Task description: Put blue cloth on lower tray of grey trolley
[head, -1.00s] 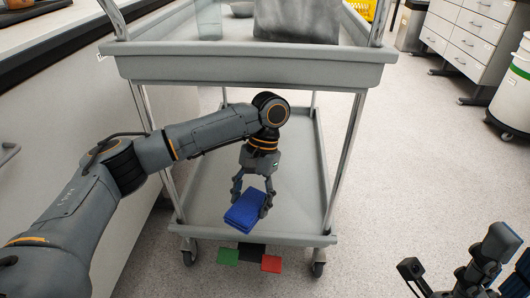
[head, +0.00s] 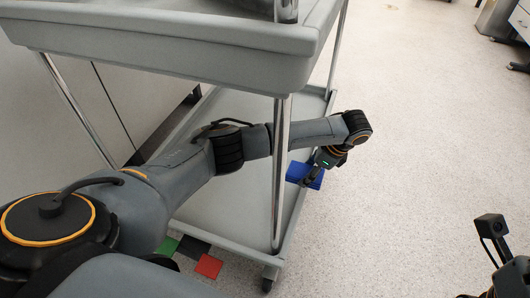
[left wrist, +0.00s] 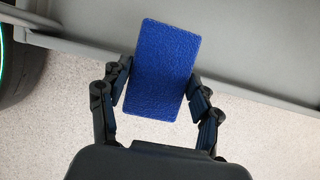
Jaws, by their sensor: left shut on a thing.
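The blue cloth (head: 298,171), a folded flat block, is held in my left gripper (head: 312,178) at the right edge of the trolley's lower tray. In the left wrist view the cloth (left wrist: 166,62) sits between the two fingers, partly over the tray rim (left wrist: 75,45) and partly over floor. I cannot tell its height above the rim. The grey trolley (head: 190,55) has its lower tray (head: 215,205) bare where visible; my left arm and a post hide part. My right gripper (head: 495,250) is at the lower right, cut off by the frame.
A chrome post (head: 281,180) stands close beside my left arm. The upper tray overhangs it. Green, black and red patches (head: 208,266) lie on the floor by the front edge. Open floor (head: 420,130) lies right of the trolley.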

